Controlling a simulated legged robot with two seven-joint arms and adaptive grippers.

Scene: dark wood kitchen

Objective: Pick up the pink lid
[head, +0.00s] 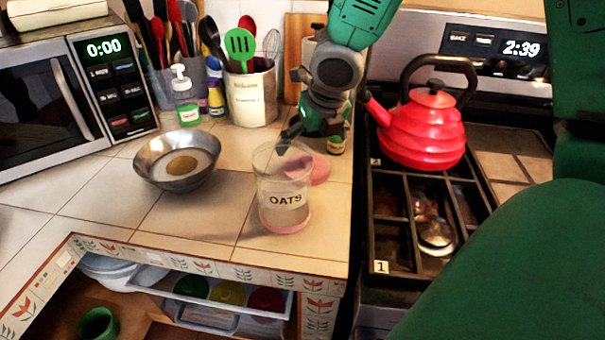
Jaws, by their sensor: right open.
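The pink lid (320,170) lies on the tiled counter, behind and to the right of the clear OATS jar (284,215). Part of the lid is seen through the jar's clear wall. The jar stands upright, has a pink base and looks open at the top. My right gripper (290,138) comes down from above, just behind the jar's rim and over the left side of the lid. It is open with nothing seen between its fingers. Whether a fingertip touches the lid or jar cannot be told. My left gripper is not in view.
A metal bowl (178,165) stands left of the jar. A soap bottle (186,100) and utensil crock (252,95) stand behind. The stove with a red kettle (425,130) is on the right. The counter's front edge lies close before the jar; tiles left of it are clear.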

